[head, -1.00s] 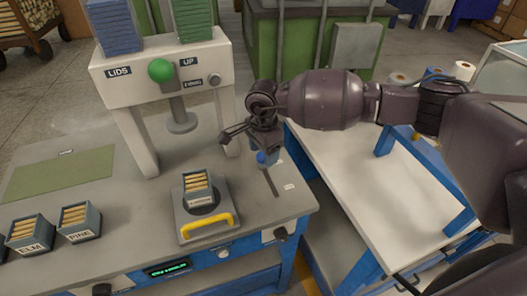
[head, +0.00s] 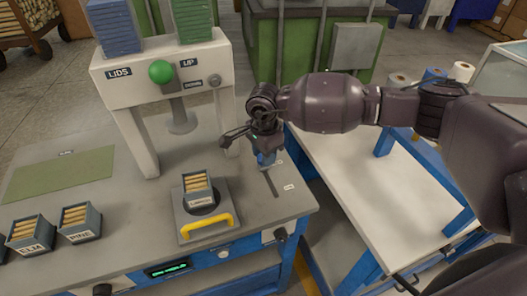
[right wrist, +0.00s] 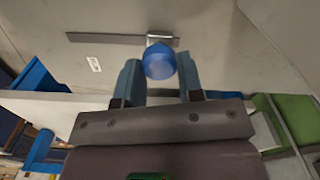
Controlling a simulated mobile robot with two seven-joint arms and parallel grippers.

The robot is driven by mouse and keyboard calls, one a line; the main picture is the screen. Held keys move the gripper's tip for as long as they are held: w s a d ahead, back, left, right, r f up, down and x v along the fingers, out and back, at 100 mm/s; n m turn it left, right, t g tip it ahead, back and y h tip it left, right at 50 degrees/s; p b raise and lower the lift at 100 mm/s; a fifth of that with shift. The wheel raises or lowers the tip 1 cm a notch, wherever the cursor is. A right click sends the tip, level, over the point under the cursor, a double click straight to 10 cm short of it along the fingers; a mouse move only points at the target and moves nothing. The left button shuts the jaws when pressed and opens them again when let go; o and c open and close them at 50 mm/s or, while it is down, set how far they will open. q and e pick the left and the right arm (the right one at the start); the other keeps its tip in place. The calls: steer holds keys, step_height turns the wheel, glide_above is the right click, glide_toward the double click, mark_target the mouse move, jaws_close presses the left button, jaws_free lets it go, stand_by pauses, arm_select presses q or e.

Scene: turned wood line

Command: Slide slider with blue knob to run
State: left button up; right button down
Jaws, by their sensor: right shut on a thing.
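The slider's blue knob (head: 264,160) is at the far end of a dark slot (head: 272,184) in the grey bench top. My right gripper (head: 265,155) is over the knob and largely covers it in the head view. In the right wrist view the round blue knob (right wrist: 159,62) sits between the two blue fingers of my right gripper (right wrist: 160,80), which is shut on it. The slot (right wrist: 110,38) runs left from the knob there. A small white label (head: 289,187) lies beside the slot, too small to read. My left gripper is not in view.
A plate with a yellow handle (head: 207,226) holds a filled box (head: 197,187) left of the slot. A white-topped table (head: 365,190) is to the right. The bench around the slot is clear.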

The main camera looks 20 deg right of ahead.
steer(key=s+p, duration=0.1)
steer(key=s, duration=0.3)
steer(key=s+p, duration=0.2)
steer(key=s, duration=0.2)
steer(key=shift+s+d+r, duration=0.1)
steer(key=shift+d+r, duration=0.05)
steer(key=shift+d, duration=0.05)
steer(key=shift+s, duration=0.3)
steer(key=shift+s+f, duration=0.1)
steer(key=shift+f, duration=0.15)
steer(key=c, duration=0.8)
jaws_free()
steer(key=shift+s+r, duration=0.1)
steer(key=shift+s, duration=0.05)
steer(key=shift+o, duration=0.2)
steer(key=shift+r, duration=0.4)
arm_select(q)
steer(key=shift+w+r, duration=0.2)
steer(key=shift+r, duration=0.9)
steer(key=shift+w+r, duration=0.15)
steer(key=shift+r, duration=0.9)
arm_select(e)
step_height(320, 180, up, 10)
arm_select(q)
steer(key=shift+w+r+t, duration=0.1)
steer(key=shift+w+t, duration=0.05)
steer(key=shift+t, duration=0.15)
